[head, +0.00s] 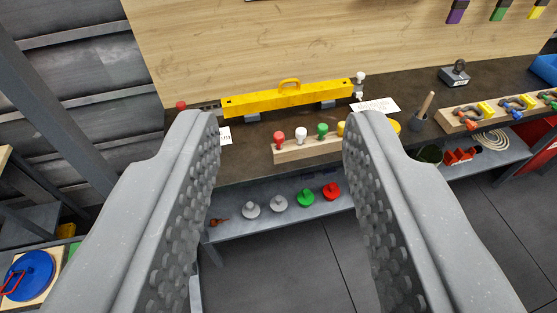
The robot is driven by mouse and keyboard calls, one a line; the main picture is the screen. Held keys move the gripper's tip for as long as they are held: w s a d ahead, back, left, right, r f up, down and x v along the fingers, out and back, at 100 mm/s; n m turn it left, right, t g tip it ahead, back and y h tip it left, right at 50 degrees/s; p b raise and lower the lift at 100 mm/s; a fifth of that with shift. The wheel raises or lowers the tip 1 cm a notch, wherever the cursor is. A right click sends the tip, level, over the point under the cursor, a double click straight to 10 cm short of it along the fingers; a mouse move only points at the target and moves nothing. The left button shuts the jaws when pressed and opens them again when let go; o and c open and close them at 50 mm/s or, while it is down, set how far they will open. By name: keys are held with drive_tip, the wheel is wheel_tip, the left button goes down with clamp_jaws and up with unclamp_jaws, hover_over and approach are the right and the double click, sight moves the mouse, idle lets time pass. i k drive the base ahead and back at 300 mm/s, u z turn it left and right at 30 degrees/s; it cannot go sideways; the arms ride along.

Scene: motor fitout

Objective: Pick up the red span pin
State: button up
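A red pin (279,138) with a rounded head stands upright at the left end of a wooden block (308,149) on the dark bench. White (301,133), green (322,130) and yellow (341,128) pins stand to its right in the same block. My gripper (284,122) is open, with its two ribbed grey fingers wide apart in the foreground. Nothing is held between them. In the picture the red pin lies between the fingers, but well beyond them. The right finger hides the block's right end.
A yellow beam (290,97) lies behind the block, with a small red knob (181,105) at its left. Grey, green and red (332,191) knobs sit on the lower shelf. A mortar (420,121) and shackle board (475,118) stand right. Floor below is clear.

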sight(278, 137)
drive_tip(key=u, duration=0.2)
drive_tip(key=i, duration=1.25)
drive_tip(key=z, duration=0.3)
